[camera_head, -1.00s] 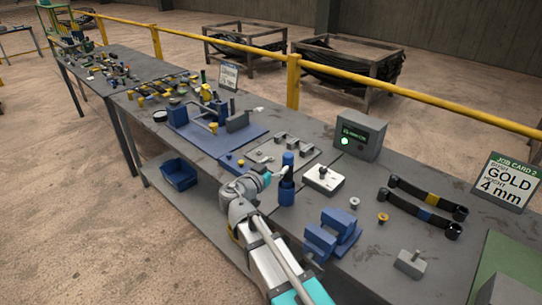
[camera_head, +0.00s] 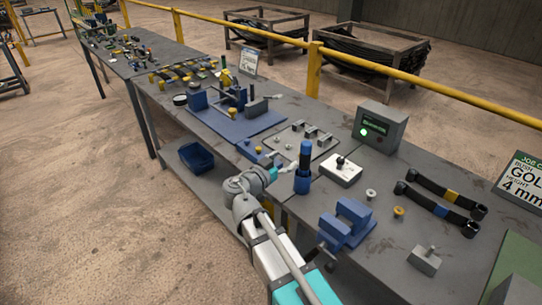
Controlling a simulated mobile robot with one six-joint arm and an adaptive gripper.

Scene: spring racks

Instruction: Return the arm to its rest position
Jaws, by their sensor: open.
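My arm (camera_head: 265,245), grey with teal bands, reaches up from the bottom middle over the front edge of the bench. My gripper (camera_head: 288,168) is at its far end, small and partly hidden by the wrist. It is open, and nothing is seen held in it. It appears just left of a blue and black upright tool (camera_head: 303,170); whether they touch cannot be told.
The grey bench (camera_head: 290,210) carries a blue vise (camera_head: 345,225), a white box with a knob (camera_head: 341,171), a green-lit unit (camera_head: 380,127) and two dark straps (camera_head: 440,203). A blue bin (camera_head: 196,157) sits on the lower shelf. A yellow rail (camera_head: 430,90) runs behind. Open floor lies left.

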